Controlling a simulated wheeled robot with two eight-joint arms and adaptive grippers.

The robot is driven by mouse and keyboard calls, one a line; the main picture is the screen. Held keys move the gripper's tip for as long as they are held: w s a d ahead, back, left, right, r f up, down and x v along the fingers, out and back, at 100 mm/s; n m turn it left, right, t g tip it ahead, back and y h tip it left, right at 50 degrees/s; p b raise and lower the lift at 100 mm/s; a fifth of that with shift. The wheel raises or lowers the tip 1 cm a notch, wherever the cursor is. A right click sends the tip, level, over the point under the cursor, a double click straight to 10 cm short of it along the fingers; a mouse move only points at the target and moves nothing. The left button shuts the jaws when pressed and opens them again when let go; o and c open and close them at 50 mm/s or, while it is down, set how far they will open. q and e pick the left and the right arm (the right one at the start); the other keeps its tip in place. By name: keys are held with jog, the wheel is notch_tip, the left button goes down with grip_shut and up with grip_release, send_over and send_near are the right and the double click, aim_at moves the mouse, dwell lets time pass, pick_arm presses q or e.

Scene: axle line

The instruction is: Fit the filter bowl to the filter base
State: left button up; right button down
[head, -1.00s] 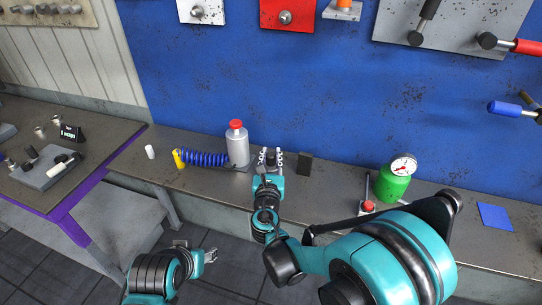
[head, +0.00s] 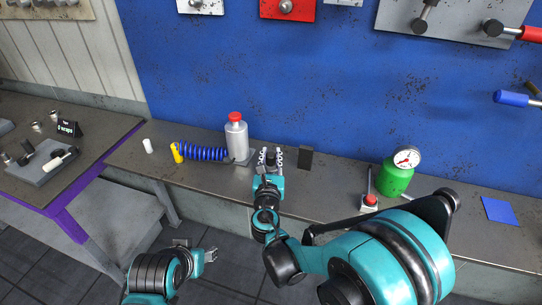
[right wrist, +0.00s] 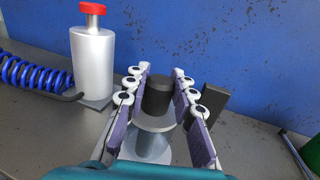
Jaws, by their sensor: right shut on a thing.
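In the right wrist view, a black cylinder (right wrist: 158,97) stands upright between the fingers of my right gripper (right wrist: 163,92). The gripper is shut on it, with a pad along each side. Just below the cylinder is a grey disc (right wrist: 155,124) on a paler stem (right wrist: 151,149). The black cylinder looks like the filter bowl and the grey piece like the base, but I cannot tell for sure, nor whether they touch. In the head view my right gripper (head: 270,160) is over the bench and hides most of this. My left gripper (head: 209,256) hangs low before the bench, open and empty.
A silver canister (head: 236,140) with a red cap and blue coiled hose (head: 203,153) stands close left of my right gripper. A dark block (head: 305,158) stands close right. A green gauge tank (head: 396,180) and red button (head: 370,200) are farther right on the bench (head: 445,197).

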jog(key=shift+f+b, duration=0.55)
jog(key=shift+f, duration=0.15)
jog(key=c, duration=1.2)
grip_release()
jog(key=shift+r, duration=0.1)
jog(key=s, duration=1.2)
jog(key=shift+a, duration=0.3)
jog(key=shift+d, duration=0.1)
